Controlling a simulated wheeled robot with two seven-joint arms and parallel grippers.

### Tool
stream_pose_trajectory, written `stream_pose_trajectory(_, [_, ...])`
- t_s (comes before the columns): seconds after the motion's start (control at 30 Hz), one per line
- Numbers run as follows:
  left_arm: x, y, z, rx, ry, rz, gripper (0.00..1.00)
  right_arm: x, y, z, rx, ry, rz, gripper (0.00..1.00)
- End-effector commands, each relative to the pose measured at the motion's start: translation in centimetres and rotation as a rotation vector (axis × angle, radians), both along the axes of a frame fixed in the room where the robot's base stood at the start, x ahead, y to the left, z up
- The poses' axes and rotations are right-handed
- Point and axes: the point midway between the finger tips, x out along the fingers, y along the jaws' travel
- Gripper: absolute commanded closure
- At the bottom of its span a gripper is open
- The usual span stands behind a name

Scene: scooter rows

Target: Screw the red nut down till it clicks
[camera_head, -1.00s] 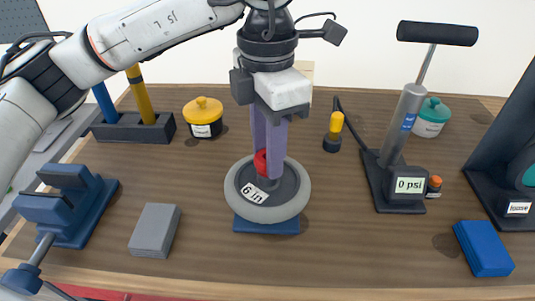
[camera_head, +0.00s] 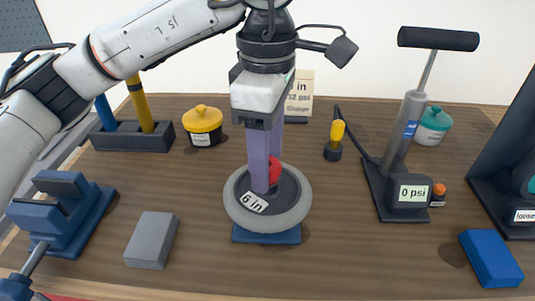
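The red nut (camera_head: 274,170) sits at the centre of a grey wheel labelled "6 in" (camera_head: 292,213), partly hidden by a finger. The wheel lies flat on a blue block (camera_head: 266,234). My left gripper (camera_head: 268,178) points straight down over the wheel's hub, its purple fingers reaching the nut. One finger stands in front of the nut and the other behind it. I cannot tell whether the fingers press on the nut. My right gripper is not in view.
A pump (camera_head: 409,190) reading "0 psi" stands at right, with a blue block (camera_head: 491,258) in front. A blue vise (camera_head: 62,215) and grey block (camera_head: 152,240) are at left. A yellow pot (camera_head: 202,126) and tool holder (camera_head: 130,137) are behind.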

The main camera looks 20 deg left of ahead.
Motion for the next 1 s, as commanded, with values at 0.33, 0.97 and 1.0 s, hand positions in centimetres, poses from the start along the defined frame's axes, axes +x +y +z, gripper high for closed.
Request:
stream_pose_trajectory(0.33, [0.1,-0.1,1.5,-0.002,-0.002,0.001,0.47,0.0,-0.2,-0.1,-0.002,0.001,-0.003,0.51])
stream_pose_trajectory(0.97, [0.0,0.0,10.3,0.001,0.001,0.001,0.47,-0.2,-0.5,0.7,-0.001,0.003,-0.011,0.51])
stream_pose_trajectory(1.0, [0.0,0.0,10.3,0.001,0.001,0.0,0.47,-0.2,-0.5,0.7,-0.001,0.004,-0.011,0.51])
